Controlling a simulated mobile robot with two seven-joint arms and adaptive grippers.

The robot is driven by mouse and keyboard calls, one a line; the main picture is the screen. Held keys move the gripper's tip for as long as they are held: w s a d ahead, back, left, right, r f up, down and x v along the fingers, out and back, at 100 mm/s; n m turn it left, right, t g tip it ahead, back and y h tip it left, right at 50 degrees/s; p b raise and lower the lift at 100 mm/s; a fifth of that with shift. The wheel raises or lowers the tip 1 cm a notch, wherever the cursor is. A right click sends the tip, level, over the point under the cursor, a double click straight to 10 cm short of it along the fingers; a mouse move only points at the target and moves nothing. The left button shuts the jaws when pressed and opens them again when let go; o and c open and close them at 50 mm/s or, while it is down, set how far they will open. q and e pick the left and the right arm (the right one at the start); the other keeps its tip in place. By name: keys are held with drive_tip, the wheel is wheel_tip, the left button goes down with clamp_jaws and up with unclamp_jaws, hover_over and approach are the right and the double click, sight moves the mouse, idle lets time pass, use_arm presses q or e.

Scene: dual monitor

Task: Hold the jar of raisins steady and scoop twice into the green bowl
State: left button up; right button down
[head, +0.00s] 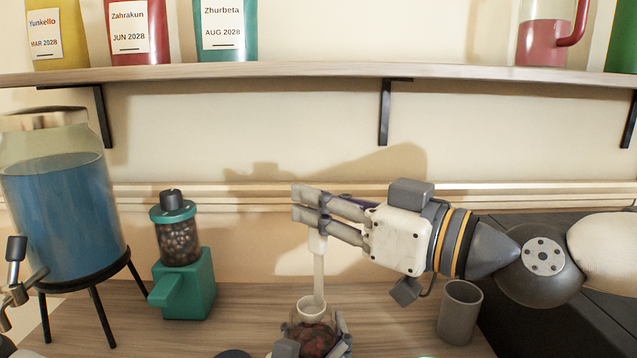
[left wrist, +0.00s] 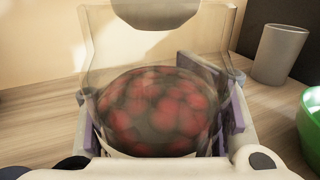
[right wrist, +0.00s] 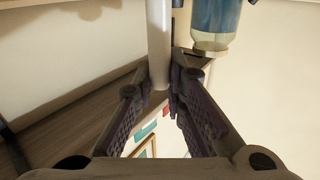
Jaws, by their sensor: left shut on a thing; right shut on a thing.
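The clear jar of raisins (head: 318,338) stands at the bottom of the head view, and dark red raisins show through it in the left wrist view (left wrist: 155,112). My left gripper (head: 315,347) is shut around the jar, one finger on each side. My right gripper (head: 308,208) is shut on the upright handle of a white scoop (head: 319,275). The scoop's cup is at the jar's mouth, above the raisins in the left wrist view (left wrist: 155,8). I cannot tell whether it holds raisins. The green bowl (left wrist: 312,125) is partly visible at the right edge of the left wrist view.
A grey cup (head: 460,312) stands right of the jar. A green grinder-like device (head: 185,275) and a blue-filled dispenser (head: 62,205) on a black stand are on the left. A shelf (head: 300,70) with bags and a pitcher (head: 545,35) spans the wall above.

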sight(322, 267)
drive_tip(key=shift+f, duration=4.25)
drive_tip(key=shift+r, duration=6.5)
